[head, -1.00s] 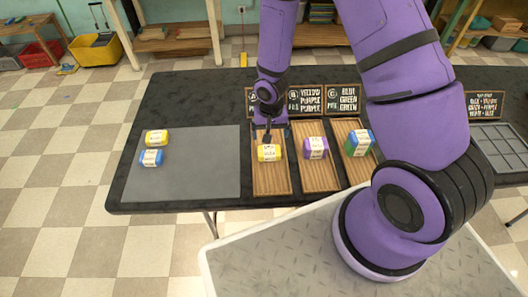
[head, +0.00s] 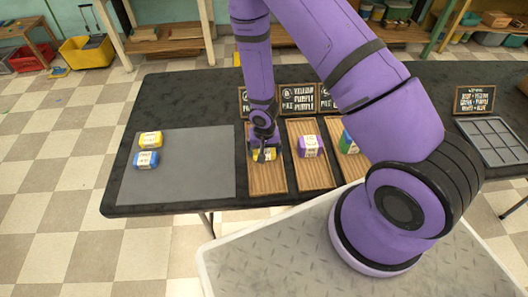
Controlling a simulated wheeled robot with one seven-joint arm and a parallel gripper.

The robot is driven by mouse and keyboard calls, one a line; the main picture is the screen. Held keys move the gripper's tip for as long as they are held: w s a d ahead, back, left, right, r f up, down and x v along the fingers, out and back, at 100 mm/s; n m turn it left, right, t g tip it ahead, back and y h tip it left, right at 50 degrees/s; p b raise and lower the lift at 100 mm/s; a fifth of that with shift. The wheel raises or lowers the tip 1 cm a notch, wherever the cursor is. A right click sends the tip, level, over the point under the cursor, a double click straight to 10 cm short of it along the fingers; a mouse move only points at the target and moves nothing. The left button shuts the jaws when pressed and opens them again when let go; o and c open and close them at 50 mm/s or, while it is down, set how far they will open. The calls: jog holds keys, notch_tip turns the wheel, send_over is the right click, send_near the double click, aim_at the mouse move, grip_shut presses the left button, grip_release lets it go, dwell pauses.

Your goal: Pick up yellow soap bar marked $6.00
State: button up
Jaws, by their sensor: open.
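A yellow soap bar with a white label (head: 270,155) lies in the leftmost wooden tray (head: 267,183). My gripper (head: 262,152) is open and points down right at this bar, covering part of it. I cannot tell whether the fingers touch it. Another yellow soap bar (head: 150,139) lies on the grey mat (head: 180,182) at the left, well apart from my gripper. The labels are too small for me to read any price.
A blue soap bar (head: 146,160) lies just below the mat's yellow one. A purple bar (head: 310,146) is in the middle tray (head: 314,178); a green-and-blue bar (head: 348,142) is in the right tray. Small chalkboards (head: 299,99) stand behind the trays. A grey compartment tray (head: 495,140) is at right.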

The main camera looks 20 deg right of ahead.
jog(key=shift+f, duration=0.2)
jog(key=c, duration=0.6)
jog(key=shift+r, duration=0.1)
